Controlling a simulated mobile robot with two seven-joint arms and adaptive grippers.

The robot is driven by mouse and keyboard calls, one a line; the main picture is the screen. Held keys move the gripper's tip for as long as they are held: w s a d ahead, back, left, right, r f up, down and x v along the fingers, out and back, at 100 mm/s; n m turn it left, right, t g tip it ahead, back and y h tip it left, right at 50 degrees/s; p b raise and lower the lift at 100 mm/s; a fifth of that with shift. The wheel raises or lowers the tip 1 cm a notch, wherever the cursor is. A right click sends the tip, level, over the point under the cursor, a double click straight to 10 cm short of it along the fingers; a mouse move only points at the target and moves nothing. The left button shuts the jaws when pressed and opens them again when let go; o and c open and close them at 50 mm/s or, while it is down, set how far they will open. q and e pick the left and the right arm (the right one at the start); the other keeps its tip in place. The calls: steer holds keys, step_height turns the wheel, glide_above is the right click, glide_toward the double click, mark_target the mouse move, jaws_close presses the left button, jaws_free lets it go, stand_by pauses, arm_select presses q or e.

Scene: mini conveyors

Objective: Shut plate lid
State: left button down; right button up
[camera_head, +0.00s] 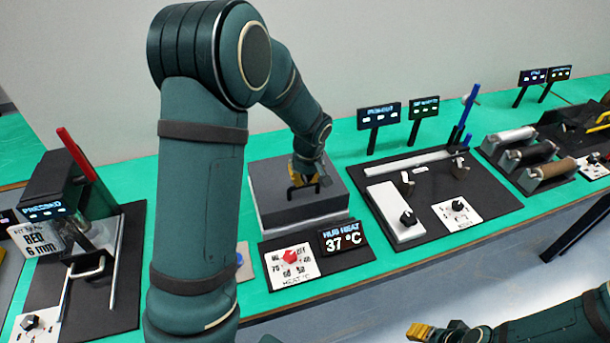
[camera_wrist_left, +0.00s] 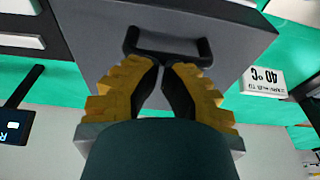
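The plate lid (camera_head: 265,184) is the dark grey top of a boxy heating plate in the middle of the table, and it looks level on its base. A black handle (camera_head: 290,196) stands up from it. In the left wrist view, the lid (camera_wrist_left: 90,25) and the handle (camera_wrist_left: 168,50) are straight ahead of the fingers. My left gripper (camera_head: 303,181) is down at the handle. In the wrist view its yellow fingers are drawn together, tips at the handle's bar; contact is unclear.
In front of the lid are a white dial panel with a red knob (camera_head: 290,257) and a display (camera_head: 341,237) reading 37 °C. A press station (camera_head: 75,215) stands left, a black board with a rail (camera_head: 420,163) right, and rollers (camera_head: 535,155) farther right.

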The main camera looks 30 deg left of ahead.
arm_select(q)
steer(key=shift+s+d+f, duration=0.15)
steer(key=shift+d+f, duration=0.05)
steer(key=shift+f, duration=0.35)
steer(key=shift+s+f, duration=0.1)
steer(key=shift+s, duration=0.1)
step_height(320, 180, up, 14)
steer(key=p, duration=0.3)
steer(key=shift+d+r, duration=0.25)
steer(key=shift+d, duration=0.2)
steer(key=shift+s, duration=0.15)
